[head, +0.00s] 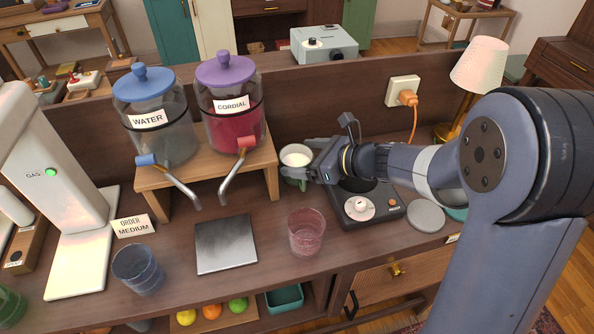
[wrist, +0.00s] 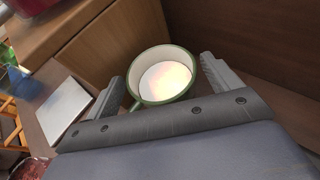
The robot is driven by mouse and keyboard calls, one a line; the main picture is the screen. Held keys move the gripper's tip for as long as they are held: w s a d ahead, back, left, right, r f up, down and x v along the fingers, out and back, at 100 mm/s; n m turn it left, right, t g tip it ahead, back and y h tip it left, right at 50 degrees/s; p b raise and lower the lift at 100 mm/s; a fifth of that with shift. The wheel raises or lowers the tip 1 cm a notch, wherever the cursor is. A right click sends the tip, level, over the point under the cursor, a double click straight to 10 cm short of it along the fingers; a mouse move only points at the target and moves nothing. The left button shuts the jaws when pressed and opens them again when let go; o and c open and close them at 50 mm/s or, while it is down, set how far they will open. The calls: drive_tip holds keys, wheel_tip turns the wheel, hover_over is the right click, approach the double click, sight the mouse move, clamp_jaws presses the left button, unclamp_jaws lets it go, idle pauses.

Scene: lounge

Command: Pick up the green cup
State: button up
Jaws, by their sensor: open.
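The green cup (head: 296,157) stands on the counter beside the wooden dispenser stand. Its rim and handle are green and its inside is pale. In the wrist view the cup (wrist: 163,76) lies between the two open fingers of my gripper (wrist: 158,85), with its handle toward the left finger. In the head view my gripper (head: 303,159) reaches in from the right, its fingers at the cup, and hides part of it. I cannot tell whether the fingers touch the cup.
The dispenser stand (head: 160,178) is close on the left, with water (head: 165,135) and cordial (head: 236,125) jars on it. A black appliance (head: 385,213) sits under my arm. A red glass (head: 306,232), a dark plate (head: 225,243) and a blue glass (head: 138,270) stand toward the front.

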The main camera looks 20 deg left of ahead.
drive_tip(key=shift+c, duration=0.3)
drive_tip(key=c, duration=1.5)
drive_tip(key=shift+o, duration=0.2)
drive_tip(key=shift+r, duration=0.1)
